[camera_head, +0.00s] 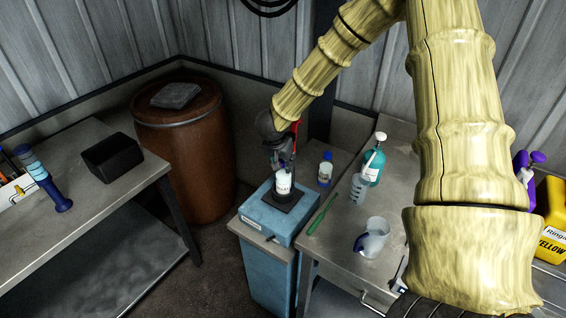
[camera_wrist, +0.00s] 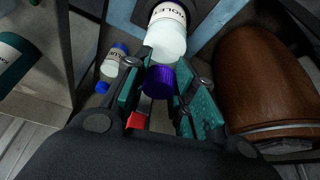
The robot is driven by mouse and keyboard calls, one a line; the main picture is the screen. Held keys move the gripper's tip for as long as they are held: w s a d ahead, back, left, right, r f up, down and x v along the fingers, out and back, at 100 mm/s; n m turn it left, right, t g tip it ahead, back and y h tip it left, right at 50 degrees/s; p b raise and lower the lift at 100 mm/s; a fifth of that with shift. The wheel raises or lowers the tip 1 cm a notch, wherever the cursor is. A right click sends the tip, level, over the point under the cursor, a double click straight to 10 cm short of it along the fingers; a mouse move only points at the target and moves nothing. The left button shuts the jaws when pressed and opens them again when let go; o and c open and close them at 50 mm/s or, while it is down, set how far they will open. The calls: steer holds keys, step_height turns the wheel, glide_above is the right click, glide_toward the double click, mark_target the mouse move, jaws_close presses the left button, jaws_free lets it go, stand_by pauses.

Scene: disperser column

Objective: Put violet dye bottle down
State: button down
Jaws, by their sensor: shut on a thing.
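The violet dye bottle is a white bottle (camera_head: 283,183) with a printed label and a violet cap. It stands upright at the dark square plate (camera_head: 284,202) on top of the blue box-shaped unit (camera_head: 258,212). I cannot tell whether its base touches the plate. My gripper (camera_head: 284,164) comes from above and is shut on the bottle's cap end. In the wrist view, the violet cap (camera_wrist: 160,82) sits between the teal finger pads of my gripper (camera_wrist: 166,86), with the white body (camera_wrist: 168,40) beyond it.
A blue-capped bottle (camera_head: 325,170) stands close right of the unit. A green stick (camera_head: 322,215), a beaker (camera_head: 358,189), a teal pump bottle (camera_head: 374,168) and a jug (camera_head: 373,238) occupy the right bench. A brown barrel (camera_head: 192,155) stands behind left.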

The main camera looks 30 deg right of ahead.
steer(key=shift+f, duration=0.1)
steer(key=c, duration=1.2)
jaws_free()
steer(key=shift+o, duration=0.2)
steer(key=b+v, duration=0.2)
steer(key=v, duration=1)
